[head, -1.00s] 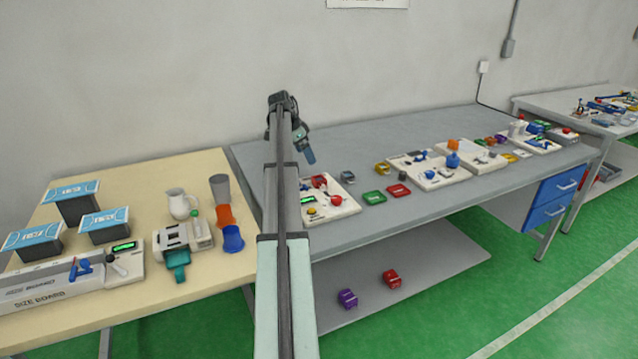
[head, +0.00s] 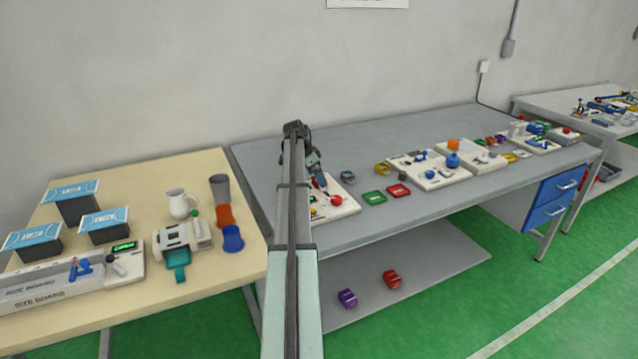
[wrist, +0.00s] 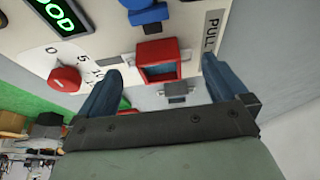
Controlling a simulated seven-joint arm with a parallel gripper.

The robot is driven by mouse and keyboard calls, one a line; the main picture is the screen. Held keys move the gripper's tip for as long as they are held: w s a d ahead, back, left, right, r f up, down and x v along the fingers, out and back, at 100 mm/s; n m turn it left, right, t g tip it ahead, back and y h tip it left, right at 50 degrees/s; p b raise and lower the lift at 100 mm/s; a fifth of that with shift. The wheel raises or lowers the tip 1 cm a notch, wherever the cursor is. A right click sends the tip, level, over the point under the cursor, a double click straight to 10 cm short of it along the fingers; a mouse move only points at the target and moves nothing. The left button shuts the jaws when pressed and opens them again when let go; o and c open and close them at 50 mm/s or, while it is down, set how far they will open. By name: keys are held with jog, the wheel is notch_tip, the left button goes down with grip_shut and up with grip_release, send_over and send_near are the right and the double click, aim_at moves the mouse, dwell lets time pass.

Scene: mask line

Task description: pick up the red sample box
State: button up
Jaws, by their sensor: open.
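A red box-shaped piece with a grey-blue recess (wrist: 157,60) sits on a white panel (wrist: 200,30) by a "PULL" label in the wrist view. My gripper (wrist: 160,66) is open, with its blue fingers on either side of this piece and nothing clearly held. I cannot tell whether they touch it. In the head view my gripper (head: 319,180) is low over the white panel (head: 345,208), and my arm hides part of it. A red box (head: 398,190) lies on the grey bench right of the panel. Another red box (head: 392,279) is on the lower shelf.
A red knob (wrist: 64,79), a green display (wrist: 57,14) and a blue part (wrist: 147,12) sit on the panel near my fingers. A green box (head: 374,197) is beside the panel. The bench's back strip (head: 390,135) is clear.

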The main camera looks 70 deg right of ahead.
jog(key=shift+x, duration=1.05)
jog(key=c, duration=0.8)
